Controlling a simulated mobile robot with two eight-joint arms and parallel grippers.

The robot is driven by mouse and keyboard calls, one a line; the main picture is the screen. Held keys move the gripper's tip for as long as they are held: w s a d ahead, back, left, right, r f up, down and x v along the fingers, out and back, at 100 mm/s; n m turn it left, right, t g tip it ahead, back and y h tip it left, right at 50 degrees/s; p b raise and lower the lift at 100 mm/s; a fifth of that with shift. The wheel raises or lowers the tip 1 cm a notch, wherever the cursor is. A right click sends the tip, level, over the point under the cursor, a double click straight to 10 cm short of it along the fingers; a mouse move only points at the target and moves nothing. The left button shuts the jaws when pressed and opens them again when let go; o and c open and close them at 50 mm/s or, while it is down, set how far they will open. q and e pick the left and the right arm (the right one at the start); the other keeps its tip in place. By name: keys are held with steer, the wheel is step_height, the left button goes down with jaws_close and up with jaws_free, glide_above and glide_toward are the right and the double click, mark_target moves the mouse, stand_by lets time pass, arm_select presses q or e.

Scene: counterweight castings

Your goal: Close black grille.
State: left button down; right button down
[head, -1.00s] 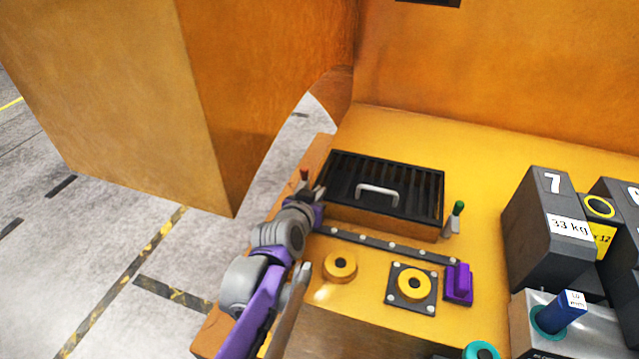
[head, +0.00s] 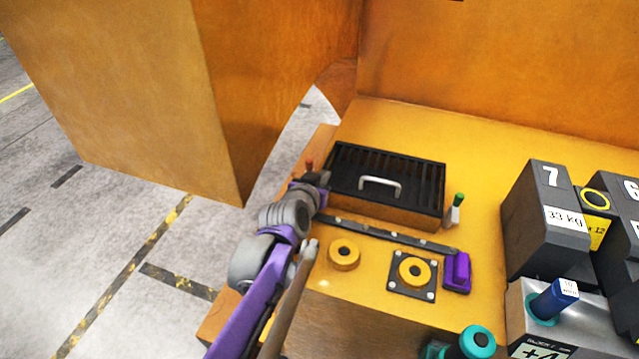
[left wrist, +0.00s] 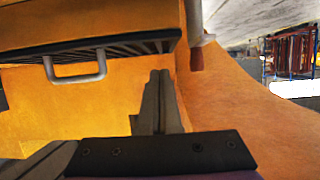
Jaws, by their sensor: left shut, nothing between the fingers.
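The black grille (head: 418,180) has dark bars and a silver handle (head: 380,183). In the head view it lies roughly flat over an orange box at the back left of the yellow surface. I cannot tell whether a gap is left under it. In the left wrist view the grille's barred edge (left wrist: 125,45) and its handle (left wrist: 77,76) are at the upper left. My left gripper (head: 322,180) is at the grille's left front corner in the head view. Its fingers (left wrist: 158,78) are together and empty, apart from the handle. My right gripper is not in view.
A red-tipped lever (head: 310,164) stands close to my left gripper, and a green-tipped lever (head: 457,206) right of the grille. In front are a dark rail (head: 385,235), yellow rings (head: 344,254) and a purple block (head: 457,273). Dark weights (head: 545,220) stand at right.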

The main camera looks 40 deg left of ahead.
arm_select(q)
steer(key=s+d+f, duration=0.1)
steer(key=s, duration=0.1)
steer(key=s+d+f+b, duration=0.1)
steer(key=s+f, duration=0.1)
steer(key=s+d+f, duration=0.1)
steer(key=s+f, duration=0.1)
steer(key=s, duration=0.1)
steer(key=shift+s+d+f+b, duration=0.1)
steer(key=shift+d+f+b, duration=0.1)
steer(key=shift+d+b, duration=0.1)
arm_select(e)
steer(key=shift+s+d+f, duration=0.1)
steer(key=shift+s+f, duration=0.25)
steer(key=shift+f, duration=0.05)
